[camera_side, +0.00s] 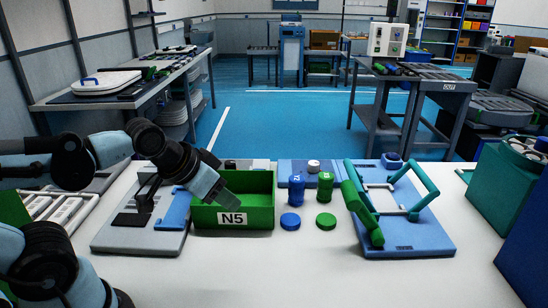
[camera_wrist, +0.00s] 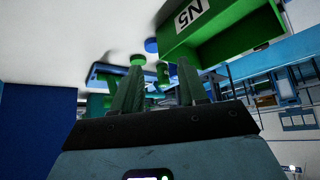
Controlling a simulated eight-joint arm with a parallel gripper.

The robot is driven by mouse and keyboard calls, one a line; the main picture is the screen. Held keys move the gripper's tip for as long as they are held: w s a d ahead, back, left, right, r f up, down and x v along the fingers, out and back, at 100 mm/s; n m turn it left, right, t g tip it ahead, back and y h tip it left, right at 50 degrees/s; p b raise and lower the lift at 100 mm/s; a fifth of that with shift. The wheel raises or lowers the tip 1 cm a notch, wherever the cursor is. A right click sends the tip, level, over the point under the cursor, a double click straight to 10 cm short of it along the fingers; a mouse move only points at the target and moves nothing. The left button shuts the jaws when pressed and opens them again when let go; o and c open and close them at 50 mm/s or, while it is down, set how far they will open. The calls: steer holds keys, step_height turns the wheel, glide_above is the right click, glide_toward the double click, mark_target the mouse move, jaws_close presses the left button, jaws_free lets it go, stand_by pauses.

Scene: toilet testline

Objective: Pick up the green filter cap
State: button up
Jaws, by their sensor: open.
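The green filter cap (camera_side: 326,221) is a flat round disc lying on the white table, right of the blue cap (camera_side: 290,221). It stands in front of an upright green filter (camera_side: 325,188); a blue filter (camera_side: 297,190) stands to the left. In the wrist view the green cap (camera_wrist: 138,59) appears just beyond the tip of the left finger, with the blue cap (camera_wrist: 151,46) near it. My gripper (camera_wrist: 160,72) is open with two green fingers, and nothing shows held.
The green N5 bin (camera_side: 232,219) stands left of the caps. A blue plate fixture with a teal pipe frame (camera_side: 405,238) stands to their right. A grey board with a blue part (camera_side: 140,236) lies farther left. The table front is clear.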

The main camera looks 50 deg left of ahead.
steer(key=o, duration=0.8)
steer(key=shift+c, duration=0.2)
